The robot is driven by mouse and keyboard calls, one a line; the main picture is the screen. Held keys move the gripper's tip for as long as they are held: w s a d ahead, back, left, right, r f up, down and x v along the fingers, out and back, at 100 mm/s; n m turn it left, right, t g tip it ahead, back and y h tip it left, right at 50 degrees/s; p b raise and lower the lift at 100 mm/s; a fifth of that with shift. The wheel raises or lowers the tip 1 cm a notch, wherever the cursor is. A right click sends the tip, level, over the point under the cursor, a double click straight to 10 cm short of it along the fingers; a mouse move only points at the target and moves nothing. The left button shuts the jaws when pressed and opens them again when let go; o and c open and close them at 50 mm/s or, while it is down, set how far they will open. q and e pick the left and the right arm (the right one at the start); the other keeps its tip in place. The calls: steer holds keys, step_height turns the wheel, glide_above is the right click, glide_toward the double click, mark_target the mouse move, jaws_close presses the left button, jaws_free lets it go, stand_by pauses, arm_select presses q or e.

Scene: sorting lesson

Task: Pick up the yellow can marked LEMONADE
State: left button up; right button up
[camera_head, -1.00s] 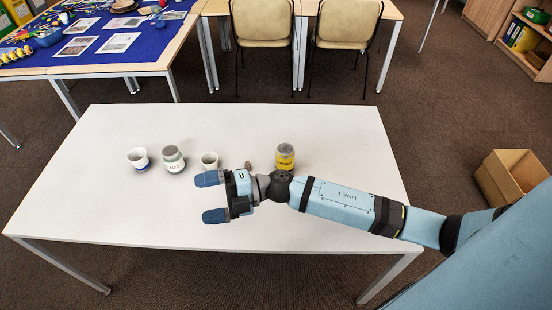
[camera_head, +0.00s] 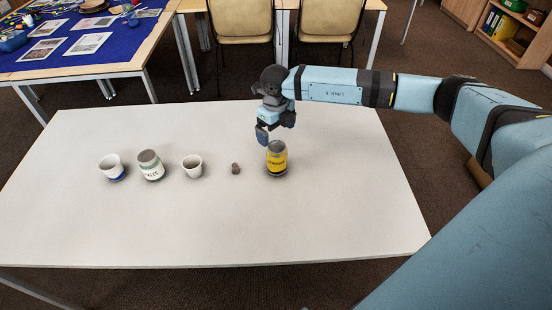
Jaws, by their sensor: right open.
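The yellow can (camera_head: 277,161) with a dark, partly readable label stands upright on the white table (camera_head: 330,215), right of its middle. My right gripper (camera_head: 268,138) is open and points down, just behind and above the can's top. One finger is at the upper left of the can and the other is farther back on the right. No contact with the can can be made out. My left gripper is not in view.
The table's front is clear. Two chairs (camera_head: 240,22) stand behind the table.

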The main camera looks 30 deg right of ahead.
mark_target(277, 146)
step_height(277, 146, down, 9)
steer(key=shift+s+f, duration=0.15)
steer(key=shift+f, duration=0.05)
steer(key=c, duration=1)
